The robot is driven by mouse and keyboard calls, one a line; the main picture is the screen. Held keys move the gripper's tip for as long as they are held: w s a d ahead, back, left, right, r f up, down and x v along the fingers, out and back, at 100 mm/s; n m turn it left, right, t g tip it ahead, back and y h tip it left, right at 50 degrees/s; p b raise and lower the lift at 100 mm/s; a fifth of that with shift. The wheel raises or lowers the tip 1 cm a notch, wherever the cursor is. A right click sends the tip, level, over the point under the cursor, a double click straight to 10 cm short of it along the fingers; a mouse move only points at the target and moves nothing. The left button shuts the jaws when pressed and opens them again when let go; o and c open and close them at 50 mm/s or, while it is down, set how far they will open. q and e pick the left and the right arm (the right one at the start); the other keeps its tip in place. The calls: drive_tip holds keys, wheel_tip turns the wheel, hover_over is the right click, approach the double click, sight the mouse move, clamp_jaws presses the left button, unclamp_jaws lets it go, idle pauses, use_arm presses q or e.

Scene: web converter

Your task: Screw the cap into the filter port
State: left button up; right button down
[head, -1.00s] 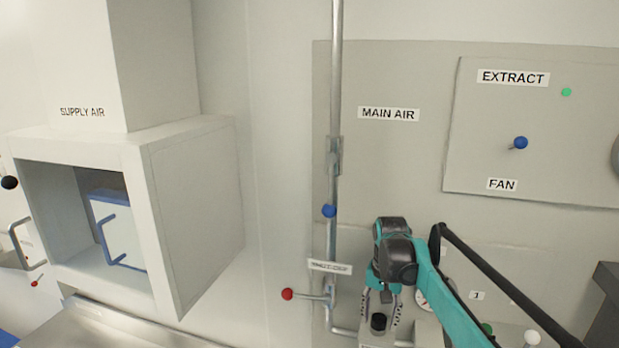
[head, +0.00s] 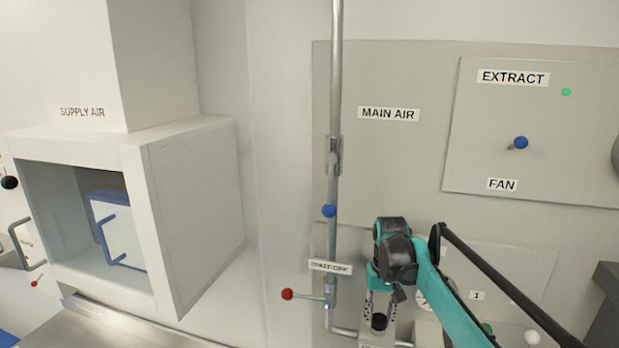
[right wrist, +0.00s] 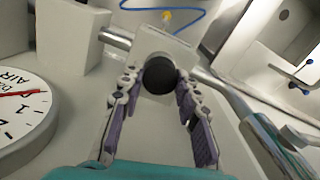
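The black round cap (right wrist: 160,76) sits against the front of a pale filter block (right wrist: 158,45) in the right wrist view. It also shows low in the head view (head: 379,322). My right gripper (right wrist: 159,80) has its two fingers on either side of the cap. The fingers stand apart with narrow gaps beside the cap, and I see no firm contact. In the head view my right gripper (head: 381,310) points down at the cap. The port's thread is hidden behind the cap, so its seating cannot be told. My left gripper is not in view.
A pressure gauge (right wrist: 22,108) is close left of the gripper. A metal pipe (head: 335,110) runs up the wall, with a red-knobbed shut-off lever (head: 288,294) left of the gripper. A blue hose (right wrist: 165,12) lies beyond the block. A supply air box (head: 200,215) stands left.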

drive_tip(key=shift+m, duration=0.4)
drive_tip(key=c, duration=1)
unclamp_jaws()
wheel_tip(320, 180, up, 12)
drive_tip(key=s+f+t+b, duration=0.2)
drive_tip(key=s+f+b, duration=0.6)
drive_tip(key=f, duration=0.8)
drive_tip(key=s+f+n+t+b, duration=0.1)
drive_tip(key=s+f+t+b, duration=0.1)
drive_tip(key=s+f+b, duration=0.7)
drive_tip(key=s+f+t+b, duration=0.3)
drive_tip(key=s+f+b, duration=0.6)
drive_tip(key=f+b, duration=0.6)
wheel_tip(320, 180, down, 9)
drive_tip(key=shift+d+r+n, duration=0.1)
drive_tip(key=shift+n, duration=0.2)
